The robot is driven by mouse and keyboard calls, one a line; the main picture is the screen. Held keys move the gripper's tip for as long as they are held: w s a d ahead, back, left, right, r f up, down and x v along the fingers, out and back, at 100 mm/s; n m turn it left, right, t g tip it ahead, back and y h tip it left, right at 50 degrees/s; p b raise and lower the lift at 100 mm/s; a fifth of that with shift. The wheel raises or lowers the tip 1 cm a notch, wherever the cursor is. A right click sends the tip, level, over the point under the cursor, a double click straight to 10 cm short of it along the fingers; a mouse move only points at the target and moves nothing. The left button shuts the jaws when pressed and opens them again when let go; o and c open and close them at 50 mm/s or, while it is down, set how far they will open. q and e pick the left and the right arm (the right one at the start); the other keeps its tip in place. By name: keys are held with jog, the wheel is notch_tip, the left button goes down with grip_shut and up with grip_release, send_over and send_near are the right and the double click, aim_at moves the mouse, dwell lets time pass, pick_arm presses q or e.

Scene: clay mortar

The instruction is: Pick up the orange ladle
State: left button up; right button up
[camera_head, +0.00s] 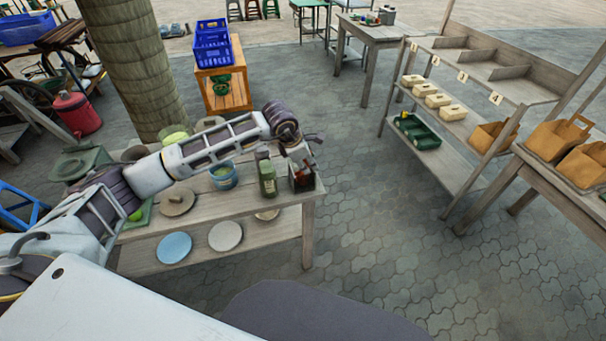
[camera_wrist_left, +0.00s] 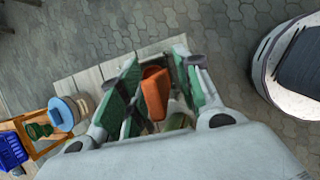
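The orange ladle (camera_wrist_left: 155,92) shows in the left wrist view as an orange piece between the two green-padded fingers of my left gripper (camera_wrist_left: 160,85). The fingers stand apart on either side of it, and a firm hold on it does not show. In the head view my left gripper (camera_head: 302,160) points down over the right end of the wooden table (camera_head: 255,198). A dark reddish thing (camera_head: 303,180) shows just under it, partly hidden by the fingers. My right gripper is in neither view.
A green bottle (camera_head: 267,178) stands close to the left of my left gripper. A blue bucket (camera_head: 223,177) stands farther left on the table. A blue plate (camera_head: 174,247) lies on the lower shelf. Open paving (camera_head: 400,240) lies to the right.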

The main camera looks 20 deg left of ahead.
pick_arm(q)
grip_shut()
jog(key=shift+r, duration=0.1)
dwell(0.3)
jog(key=shift+r+b, duration=0.45)
jog(key=shift+r, duration=4.5)
